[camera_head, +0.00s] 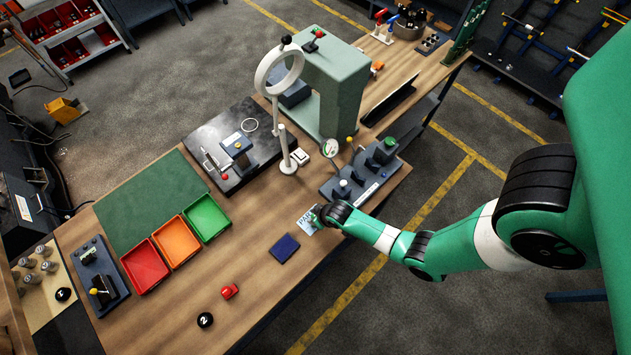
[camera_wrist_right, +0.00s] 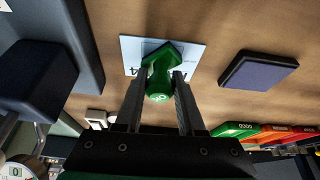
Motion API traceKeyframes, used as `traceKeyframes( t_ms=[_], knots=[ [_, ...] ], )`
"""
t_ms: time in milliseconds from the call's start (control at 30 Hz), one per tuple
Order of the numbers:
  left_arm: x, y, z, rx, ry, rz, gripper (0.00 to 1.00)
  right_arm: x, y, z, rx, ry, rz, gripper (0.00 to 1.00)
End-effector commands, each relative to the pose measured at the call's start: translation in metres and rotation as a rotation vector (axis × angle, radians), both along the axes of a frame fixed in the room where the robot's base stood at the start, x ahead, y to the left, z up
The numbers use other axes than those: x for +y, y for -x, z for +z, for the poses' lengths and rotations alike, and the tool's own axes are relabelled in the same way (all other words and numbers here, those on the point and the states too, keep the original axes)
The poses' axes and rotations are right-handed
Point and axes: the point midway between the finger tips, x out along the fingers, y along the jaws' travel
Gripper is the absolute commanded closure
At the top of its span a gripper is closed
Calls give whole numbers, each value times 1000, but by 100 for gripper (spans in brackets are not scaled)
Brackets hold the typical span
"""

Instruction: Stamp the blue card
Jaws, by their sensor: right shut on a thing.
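A pale blue card (camera_head: 306,222) with printed lettering lies flat on the wooden bench near its front edge. It also shows in the wrist view (camera_wrist_right: 190,48). My right gripper (camera_head: 318,214) is at the card; in the wrist view its two fingers (camera_wrist_right: 160,88) are shut on a green stamp (camera_wrist_right: 161,72). The stamp is over the card and covers part of its print; I cannot tell whether its face touches the card. A dark blue pad (camera_head: 285,248) lies beside the card and shows in the wrist view (camera_wrist_right: 258,70). My left gripper is out of view.
A grey fixture block (camera_head: 361,174) with knobs and a gauge stands close behind the card. Red (camera_head: 145,267), orange (camera_head: 175,241) and green (camera_head: 206,217) trays are to the left. A red object (camera_head: 230,291) and a black button (camera_head: 205,320) are nearer the front. Bare bench lies between.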

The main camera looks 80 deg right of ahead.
Motion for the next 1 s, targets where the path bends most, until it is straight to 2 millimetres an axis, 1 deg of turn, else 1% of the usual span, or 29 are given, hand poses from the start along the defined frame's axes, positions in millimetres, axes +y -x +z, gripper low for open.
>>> traceKeyframes(
  t_ms=[167,233,767,800,1000],
  knots=[
    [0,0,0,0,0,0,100,1,2,-2,5,-2,0,98],
    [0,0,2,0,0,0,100,1,2,1,6,-2,0,98],
    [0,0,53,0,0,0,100,0,1,53,3,-1,0,98],
    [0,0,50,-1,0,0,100,0,1,53,2,-1,0,98],
    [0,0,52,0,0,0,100,0,1,68,1,0,0,98]
  ],
)
